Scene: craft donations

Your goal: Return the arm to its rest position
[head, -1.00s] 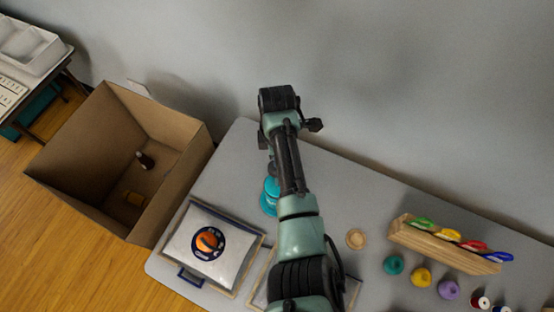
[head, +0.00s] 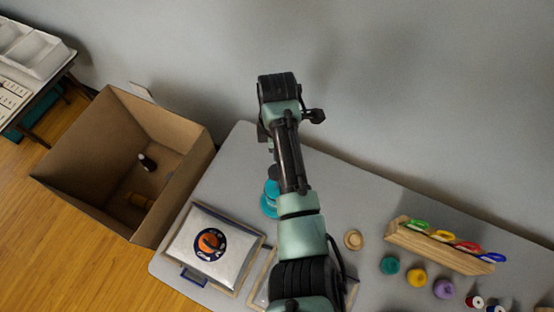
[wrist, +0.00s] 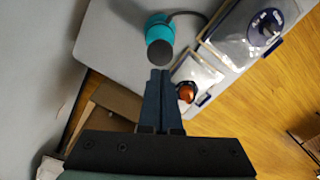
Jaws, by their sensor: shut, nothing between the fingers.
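My gripper (wrist: 158,78) shows in the wrist view with its two dark fingers together, shut and empty. It hangs in the air above the table and the floor beside it.
An open cardboard box (head: 65,195) with a dark bottle (head: 147,162) inside stands left of the table. A clear pouch (head: 190,240) with an orange item (head: 211,241) lies at the table's left. A wooden rack (head: 440,249) and several coloured spools are at the right. A wall runs behind.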

